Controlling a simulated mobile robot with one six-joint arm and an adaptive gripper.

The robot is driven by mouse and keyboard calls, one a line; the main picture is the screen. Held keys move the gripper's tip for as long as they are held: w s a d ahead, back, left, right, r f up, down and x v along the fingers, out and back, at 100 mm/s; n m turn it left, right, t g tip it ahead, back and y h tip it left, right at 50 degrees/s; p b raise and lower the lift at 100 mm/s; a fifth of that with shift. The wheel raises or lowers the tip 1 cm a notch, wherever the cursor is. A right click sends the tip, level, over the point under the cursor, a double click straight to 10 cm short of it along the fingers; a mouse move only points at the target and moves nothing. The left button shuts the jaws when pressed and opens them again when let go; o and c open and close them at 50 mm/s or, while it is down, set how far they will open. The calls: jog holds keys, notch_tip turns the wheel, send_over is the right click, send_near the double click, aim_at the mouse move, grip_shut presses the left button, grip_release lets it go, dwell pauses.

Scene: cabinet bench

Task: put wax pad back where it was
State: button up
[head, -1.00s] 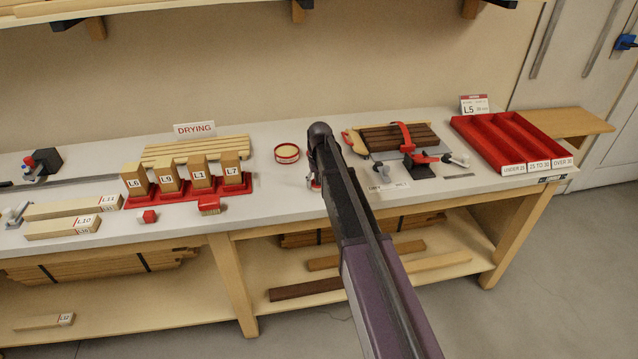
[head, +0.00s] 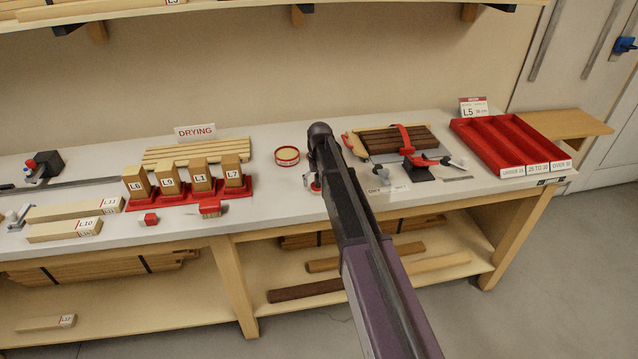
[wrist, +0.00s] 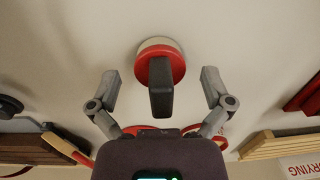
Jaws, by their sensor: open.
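A round pad with a red top, a pale base and a dark upright handle, which I take for the wax pad (wrist: 158,62), stands on the bench in the wrist view. My gripper (wrist: 160,80) is open, with one finger on each side of the dark handle and a gap on both sides. In the head view only a small red and white part of the pad (head: 315,186) shows beside my arm. My arm hides the rest of it and most of the gripper there.
A round red-rimmed tin (head: 287,156) is just left of my arm. Labelled blocks stand in red holders (head: 187,195) further left. A clamped slatted panel (head: 410,139) and a red sorting tray (head: 510,147) are on the right. Bare bench (head: 265,190) lies between holders and arm.

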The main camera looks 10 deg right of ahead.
jog(key=shift+d+r+p, duration=0.2)
jog(key=shift+r+p, duration=5.05)
jog(key=shift+r, duration=0.25)
jog(key=s, duration=2.9)
